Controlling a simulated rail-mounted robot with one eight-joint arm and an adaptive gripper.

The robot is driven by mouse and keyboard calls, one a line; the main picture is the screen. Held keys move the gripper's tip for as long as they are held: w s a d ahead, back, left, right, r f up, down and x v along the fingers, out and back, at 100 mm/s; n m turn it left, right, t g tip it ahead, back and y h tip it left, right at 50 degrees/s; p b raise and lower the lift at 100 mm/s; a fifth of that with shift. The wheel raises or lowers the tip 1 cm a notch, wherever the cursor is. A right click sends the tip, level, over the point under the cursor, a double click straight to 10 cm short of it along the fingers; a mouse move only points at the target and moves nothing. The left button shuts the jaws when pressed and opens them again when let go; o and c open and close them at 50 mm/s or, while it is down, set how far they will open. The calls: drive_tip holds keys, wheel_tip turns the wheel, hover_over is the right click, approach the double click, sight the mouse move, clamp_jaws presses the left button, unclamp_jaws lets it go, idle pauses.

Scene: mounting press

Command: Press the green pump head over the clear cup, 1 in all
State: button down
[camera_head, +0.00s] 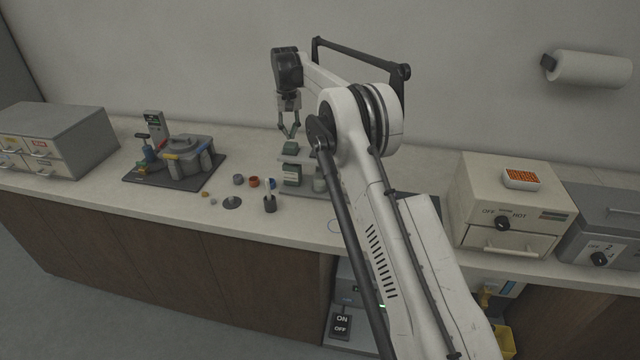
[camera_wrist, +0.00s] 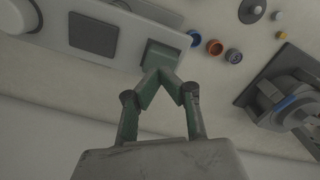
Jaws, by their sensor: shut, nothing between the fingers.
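The green pump head (camera_head: 291,148) is a small square-topped block on the bench stand (camera_head: 298,158), below my gripper. In the wrist view the green block (camera_wrist: 160,57) lies right at my fingertips. My gripper (camera_head: 289,134) points down with its fingertips together, holding nothing; they also meet in the wrist view (camera_wrist: 163,75). The fingertips look at or just above the block's top; I cannot tell whether they touch. I cannot make out the clear cup in either view.
A dark mat (camera_head: 185,184) with grey apparatus lies farther left. A beige heater box (camera_head: 507,205) stands right. The wall is close behind.

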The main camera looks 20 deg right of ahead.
sight(291, 144)
drive_tip(key=shift+f, duration=0.15)
drive_tip(key=shift+f+b, duration=1.25)
drive_tip(key=shift+f, duration=0.75)
drive_tip(key=shift+r, duration=0.15)
drive_tip(key=shift+r+p, duration=0.95)
drive_tip(key=shift+r, duration=1.05)
drive_tip(key=shift+r+p, duration=1.55)
drive_tip(key=shift+r, duration=1.45)
drive_tip(key=shift+r, duration=0.1)
